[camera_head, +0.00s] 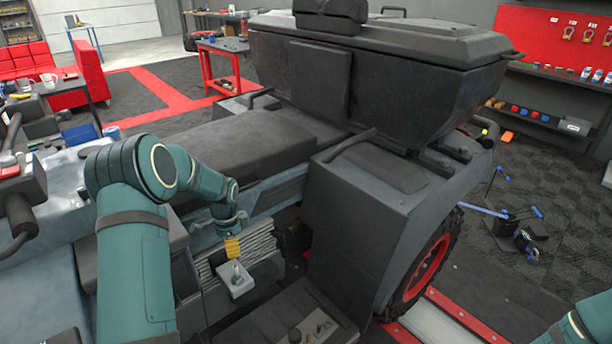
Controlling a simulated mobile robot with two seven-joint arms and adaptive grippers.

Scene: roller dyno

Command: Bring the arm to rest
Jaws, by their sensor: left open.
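My left arm (150,190) is teal and comes up from the lower left. It bends at the elbow and reaches over the side of a large grey vehicle (370,190). My left gripper (233,226) is at the arm's far end, beside the vehicle's finned side unit (255,245). It shows small, just above a yellow piece (233,248) and a light grey box (236,281). I cannot tell whether it touches them. It is open. Part of my right arm (590,318) shows at the lower right edge; its gripper is out of view.
The vehicle's seat (255,145) and dark cargo box (400,85) stand close beyond the arm. A red-rimmed wheel (425,265) is at the right. A red workbench (222,65) and a tool wall (560,40) stand behind.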

